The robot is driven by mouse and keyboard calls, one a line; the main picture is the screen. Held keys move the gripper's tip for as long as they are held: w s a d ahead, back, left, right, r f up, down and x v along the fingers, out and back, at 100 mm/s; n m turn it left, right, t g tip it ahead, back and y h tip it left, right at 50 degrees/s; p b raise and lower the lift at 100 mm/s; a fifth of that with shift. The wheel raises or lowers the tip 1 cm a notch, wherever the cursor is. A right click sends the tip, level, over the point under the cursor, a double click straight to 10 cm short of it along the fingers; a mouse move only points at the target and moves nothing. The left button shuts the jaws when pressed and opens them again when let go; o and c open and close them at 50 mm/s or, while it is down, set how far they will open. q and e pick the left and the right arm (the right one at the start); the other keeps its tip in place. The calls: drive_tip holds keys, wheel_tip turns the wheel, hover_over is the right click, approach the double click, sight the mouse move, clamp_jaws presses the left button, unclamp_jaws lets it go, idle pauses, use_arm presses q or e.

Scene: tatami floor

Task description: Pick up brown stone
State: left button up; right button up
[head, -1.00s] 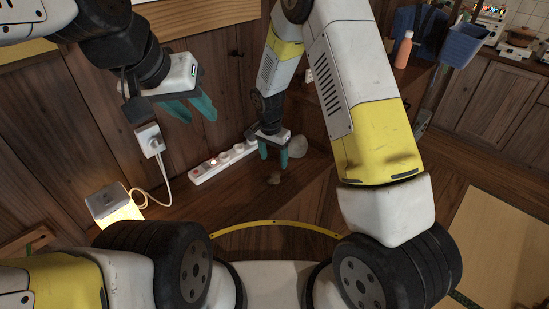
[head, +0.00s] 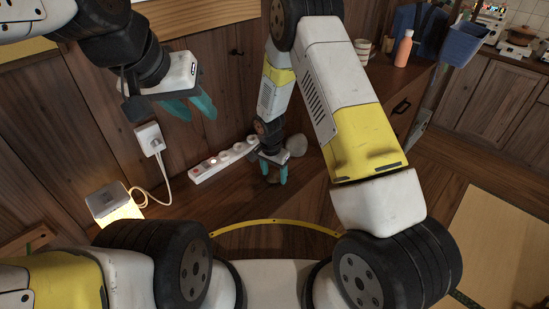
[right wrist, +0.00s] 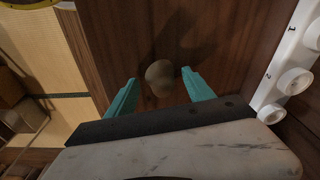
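The brown stone (right wrist: 160,77) shows in the right wrist view, rounded and dull, on the dark wooden surface. It lies between and just beyond the fingertips of my right gripper (right wrist: 160,80), with a gap on both sides. In the head view my right gripper (head: 275,174) points down, open and empty, low over the wood; the brown stone is mostly hidden there by the fingers. My left gripper (head: 190,109) is open and empty, held up in front of the wooden wall at the left.
A lit lamp (head: 113,204) and plugged adapter (head: 149,140) stand further left. An orange bottle (head: 403,48) stands on the shelf.

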clamp_jaws()
drive_tip(key=shift+r, duration=0.1)
